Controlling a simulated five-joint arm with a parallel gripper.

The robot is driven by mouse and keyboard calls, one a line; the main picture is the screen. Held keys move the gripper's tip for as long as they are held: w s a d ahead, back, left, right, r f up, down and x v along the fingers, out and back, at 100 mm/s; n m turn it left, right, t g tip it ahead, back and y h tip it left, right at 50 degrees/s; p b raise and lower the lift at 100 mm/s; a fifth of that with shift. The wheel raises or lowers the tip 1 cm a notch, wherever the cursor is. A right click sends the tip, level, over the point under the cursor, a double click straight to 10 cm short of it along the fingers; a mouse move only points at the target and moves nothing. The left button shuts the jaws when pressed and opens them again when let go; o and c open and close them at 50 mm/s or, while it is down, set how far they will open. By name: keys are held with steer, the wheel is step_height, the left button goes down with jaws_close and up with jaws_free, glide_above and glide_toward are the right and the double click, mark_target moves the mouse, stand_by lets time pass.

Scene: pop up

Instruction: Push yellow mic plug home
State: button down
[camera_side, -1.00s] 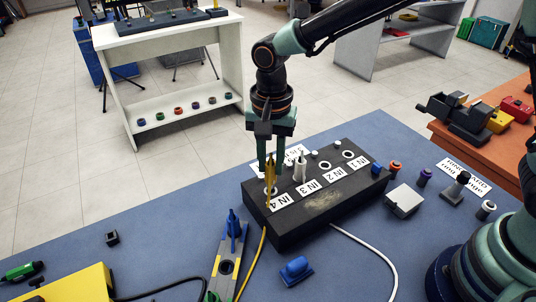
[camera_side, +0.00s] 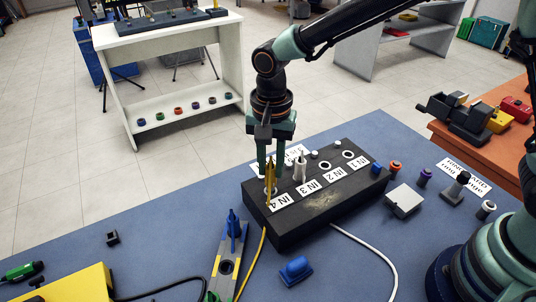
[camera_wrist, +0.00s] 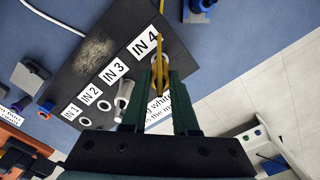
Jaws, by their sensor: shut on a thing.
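The yellow mic plug (camera_side: 270,181) stands about upright at the IN 4 socket of the black box (camera_side: 318,212). My gripper (camera_side: 269,168) is shut on the plug from above. In the wrist view the plug (camera_wrist: 160,72) lies between the two green fingers, over a pale socket ring. How deep it sits in the socket is hidden. Its yellow cable (camera_side: 263,245) runs down over the front of the box.
A blue plug stands on a grey stand (camera_side: 228,262) in front of the box. A blue block (camera_side: 295,270) lies nearby. A white switch box (camera_side: 404,201) and several small coloured parts are to the right. A yellow box (camera_side: 65,288) is at the lower left.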

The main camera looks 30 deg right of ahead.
steer(key=shift+f, duration=1.05)
steer(key=c, duration=0.6)
jaws_free()
steer(key=shift+r, duration=0.1)
step_height(320, 180, up, 11)
steer(key=s+d+r+n+t, duration=0.2)
steer(key=s+d+n, duration=0.2)
steer(key=d, duration=0.6)
steer(key=s+d+r+n+t, duration=0.2)
steer(key=s+d+n, duration=0.3)
steer(key=d, duration=0.6)
steer(key=shift+s+d+r+t, duration=0.15)
steer(key=shift+s+r+t, duration=0.15)
steer(key=shift+t, duration=0.5)
